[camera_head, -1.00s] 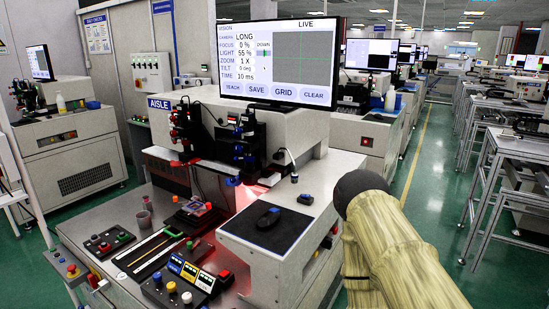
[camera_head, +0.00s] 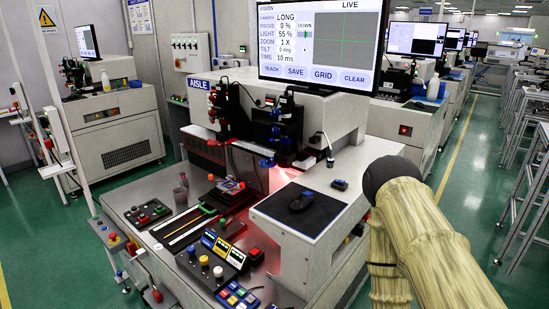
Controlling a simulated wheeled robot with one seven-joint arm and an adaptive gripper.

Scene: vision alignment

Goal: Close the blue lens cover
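A small blue part (camera_head: 267,162) sits at the lower end of the right camera-and-lens assembly (camera_head: 284,130) on the vision machine, just above a red-lit gap. It may be the blue lens cover; it is too small to tell whether it is open or shut. My arm, in a pale yellow ribbed sleeve with a dark rounded joint, fills the lower right, well apart from the lenses. My gripper is not in view.
A monitor (camera_head: 325,45) hangs above the machine. The bench (camera_head: 180,225) carries button boxes (camera_head: 212,262), a small fixture (camera_head: 228,190) and cups. A mouse (camera_head: 302,201) lies on a dark pad on the right block. Green aisle floor (camera_head: 470,200) is open at right.

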